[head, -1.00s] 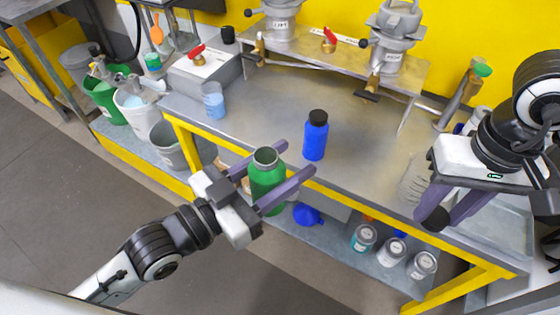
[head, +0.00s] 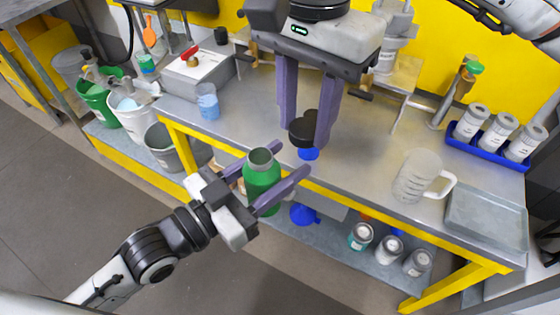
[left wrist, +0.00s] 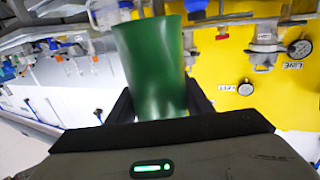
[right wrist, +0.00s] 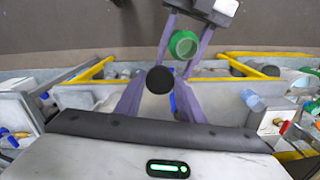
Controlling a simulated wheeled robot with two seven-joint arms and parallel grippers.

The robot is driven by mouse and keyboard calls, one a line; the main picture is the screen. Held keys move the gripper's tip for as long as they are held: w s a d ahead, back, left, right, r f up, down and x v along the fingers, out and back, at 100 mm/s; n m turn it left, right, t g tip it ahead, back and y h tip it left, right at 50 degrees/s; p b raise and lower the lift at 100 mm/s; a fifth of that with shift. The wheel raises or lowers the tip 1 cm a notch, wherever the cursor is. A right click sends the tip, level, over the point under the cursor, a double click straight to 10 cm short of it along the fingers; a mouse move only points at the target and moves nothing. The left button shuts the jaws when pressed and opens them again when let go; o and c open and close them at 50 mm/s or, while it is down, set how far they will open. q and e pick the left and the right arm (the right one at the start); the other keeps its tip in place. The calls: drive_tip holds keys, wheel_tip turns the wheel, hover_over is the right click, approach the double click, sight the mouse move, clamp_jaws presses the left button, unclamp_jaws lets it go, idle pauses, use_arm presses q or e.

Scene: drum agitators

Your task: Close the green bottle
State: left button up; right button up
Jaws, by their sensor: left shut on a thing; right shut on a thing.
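The green bottle (head: 262,182) is uncapped, its mouth facing up, in front of the table's front edge. My left gripper (head: 291,159) is shut on its body. The bottle also shows in the left wrist view (left wrist: 155,65) and, with its open mouth, in the right wrist view (right wrist: 183,45). My right gripper (head: 308,138) is shut on a black cap (head: 301,132), which also shows between its fingers in the right wrist view (right wrist: 159,80). In the head view the cap appears up and right of the bottle's mouth, apart from it.
A clear jug (head: 415,180), a metal tray (head: 485,215) and a blue rack of jars (head: 487,150) stand at the right. A beaker (head: 207,103) stands at the left.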

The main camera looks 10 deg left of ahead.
drive_tip(key=m, duration=0.2)
approach(263, 182)
wheel_tip(263, 182, up, 2)
drive_tip(key=w, duration=0.2)
drive_tip(key=shift+w+a+r, duration=0.2)
drive_tip(key=shift+a, duration=0.25)
drive_tip(key=shift+f, duration=2)
drive_tip(key=shift+f, duration=0.9)
drive_tip(key=shift+f, duration=0.55)
